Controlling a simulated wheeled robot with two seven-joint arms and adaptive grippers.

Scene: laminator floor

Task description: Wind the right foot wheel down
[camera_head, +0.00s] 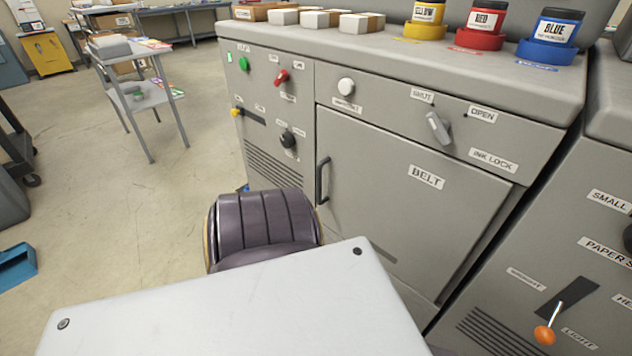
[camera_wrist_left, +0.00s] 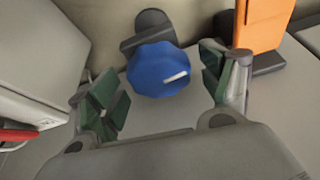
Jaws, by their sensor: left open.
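A blue wheel with a scalloped rim and a white pointer mark (camera_wrist_left: 158,70) shows in the left wrist view, on a dark grey mount. I take it to be a foot wheel; the frames do not show whether it is the right one. My left gripper (camera_wrist_left: 163,90) is open, with its green-padded fingers on either side of the wheel, a visible gap on each side. The wheel is not clearly visible in the head view; only a small blue patch (camera_head: 243,188) shows low by the grey machine (camera_head: 400,180). My right gripper is in neither view.
An orange block (camera_wrist_left: 264,24) stands close to the right finger in the wrist view. In the head view, the machine front has a belt door handle (camera_head: 322,180) and several knobs. A small grey table (camera_head: 150,98) stands at left, with open floor between.

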